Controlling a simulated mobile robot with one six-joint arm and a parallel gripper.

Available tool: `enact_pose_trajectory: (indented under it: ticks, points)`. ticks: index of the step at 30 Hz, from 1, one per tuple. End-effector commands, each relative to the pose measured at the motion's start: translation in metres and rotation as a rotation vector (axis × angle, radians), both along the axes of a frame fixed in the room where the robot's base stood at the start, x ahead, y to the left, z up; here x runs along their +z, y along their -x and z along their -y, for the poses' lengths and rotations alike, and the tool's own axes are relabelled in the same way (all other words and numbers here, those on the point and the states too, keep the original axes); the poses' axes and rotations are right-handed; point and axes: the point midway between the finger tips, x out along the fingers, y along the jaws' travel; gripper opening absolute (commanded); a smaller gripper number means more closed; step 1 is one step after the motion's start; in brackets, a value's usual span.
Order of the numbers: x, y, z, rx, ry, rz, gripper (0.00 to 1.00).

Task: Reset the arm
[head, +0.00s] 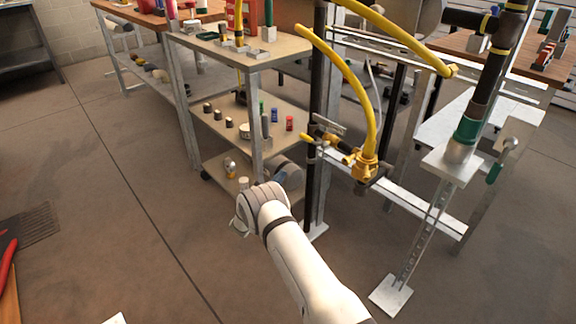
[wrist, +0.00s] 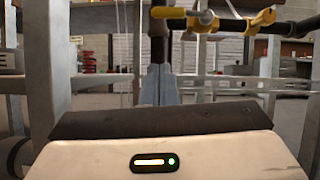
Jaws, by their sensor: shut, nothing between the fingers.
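My white and grey arm reaches up from the bottom of the head view to its wrist joint. My gripper (head: 240,227) shows only as a small part just left of that joint, in front of the metal cart. It is shut and empty.
A shelved cart (head: 250,50) with small parts stands close beyond my gripper. A yellow gas valve (head: 366,165) with hoses hangs on a pipe frame to the right, near a metal post (head: 425,235). Open floor (head: 100,200) lies to the left.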

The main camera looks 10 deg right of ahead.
Motion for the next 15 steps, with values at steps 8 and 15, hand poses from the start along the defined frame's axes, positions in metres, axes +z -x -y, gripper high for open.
enact_pose_trajectory:
  ticks: [8, 15]
  points:
    - [0.011, 0.003, 0.002, -0.017, -0.022, 0.001, 0.00]
    - [0.121, 0.013, 0.059, -0.168, -0.255, 0.010, 0.00]
